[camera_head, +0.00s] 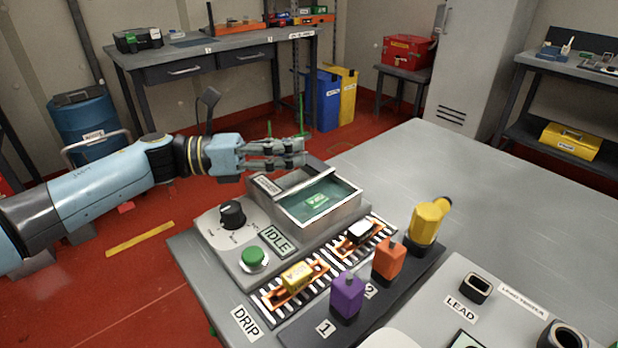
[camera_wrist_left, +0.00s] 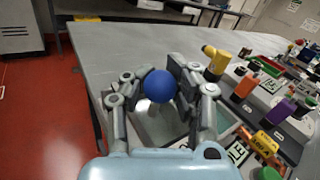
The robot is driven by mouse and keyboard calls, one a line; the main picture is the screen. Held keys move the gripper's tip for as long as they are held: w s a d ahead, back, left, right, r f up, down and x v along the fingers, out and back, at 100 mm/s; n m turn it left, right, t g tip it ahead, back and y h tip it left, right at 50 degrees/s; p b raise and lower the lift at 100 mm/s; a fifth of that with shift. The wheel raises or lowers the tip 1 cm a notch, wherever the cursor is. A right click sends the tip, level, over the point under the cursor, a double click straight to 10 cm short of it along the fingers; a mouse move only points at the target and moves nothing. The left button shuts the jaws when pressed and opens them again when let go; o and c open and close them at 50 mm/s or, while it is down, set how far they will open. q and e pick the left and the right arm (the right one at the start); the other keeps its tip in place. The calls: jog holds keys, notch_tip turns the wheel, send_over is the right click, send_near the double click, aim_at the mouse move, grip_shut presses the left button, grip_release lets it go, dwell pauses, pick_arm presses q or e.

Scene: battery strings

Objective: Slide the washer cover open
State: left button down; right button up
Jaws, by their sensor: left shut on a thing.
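The washer (camera_head: 345,212) is a grey metal box on the bench with a clear view into its greenish basin, where a green labelled piece (camera_head: 318,201) shows. A pale bar (camera_head: 303,182) lies across its back left part; I cannot tell whether this is the edge of the cover. My left gripper (camera_head: 299,152) is above the washer's back edge. In the left wrist view, its fingers (camera_wrist_left: 159,97) are closed around a blue ball-shaped knob (camera_wrist_left: 159,85). The knob is hidden in the head view, and its joint to the cover is not visible. My right gripper is out of view.
Left of the washer are a black dial (camera_head: 232,214), a green button (camera_head: 253,256) and an IDLE display (camera_head: 276,240). In front are two racks with a yellow block (camera_head: 298,276), and purple (camera_head: 347,294), orange (camera_head: 389,259) and yellow (camera_head: 428,222) tools. The bench behind right is clear.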

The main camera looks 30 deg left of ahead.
pick_arm(q)
jog(key=shift+w+a+f+b, duration=0.1)
jog(key=shift+a+f+b, duration=0.15)
jog(key=shift+a, duration=0.25)
jog(key=shift+w+a+f+b, duration=0.1)
jog(key=shift+a+b, duration=0.15)
jog(key=shift+a, duration=0.2)
jog(key=shift+r, duration=0.25)
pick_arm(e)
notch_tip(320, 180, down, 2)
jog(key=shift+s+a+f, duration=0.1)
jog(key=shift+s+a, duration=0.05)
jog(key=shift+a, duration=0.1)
